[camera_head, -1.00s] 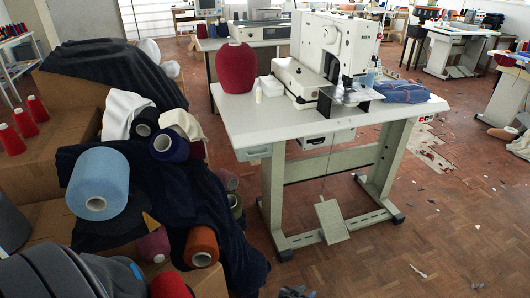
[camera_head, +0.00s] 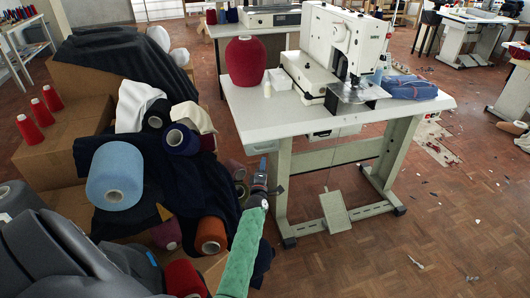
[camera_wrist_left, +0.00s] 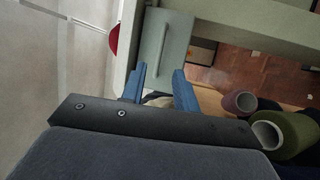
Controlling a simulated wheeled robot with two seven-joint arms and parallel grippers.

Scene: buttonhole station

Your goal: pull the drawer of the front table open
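The front table (camera_head: 300,120) has a pale top with a white sewing machine on it. Its drawer (camera_head: 263,147) is a small grey-green front under the left end of the top and looks closed. In the left wrist view the drawer front (camera_wrist_left: 165,48) shows a long bar handle (camera_wrist_left: 163,44). My left gripper (camera_head: 261,170) is just below the drawer in the head view. In the left wrist view its blue fingers (camera_wrist_left: 158,80) are apart with nothing between them, short of the handle. Whether a finger touches the drawer front is unclear. My right gripper is not seen.
Cartons with yarn cones, such as a light blue cone (camera_head: 115,175), and dark cloth crowd the left of the table. A table leg (camera_head: 283,195) and a pedal (camera_head: 335,211) stand below. The floor (camera_head: 430,230) at the right is mostly open.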

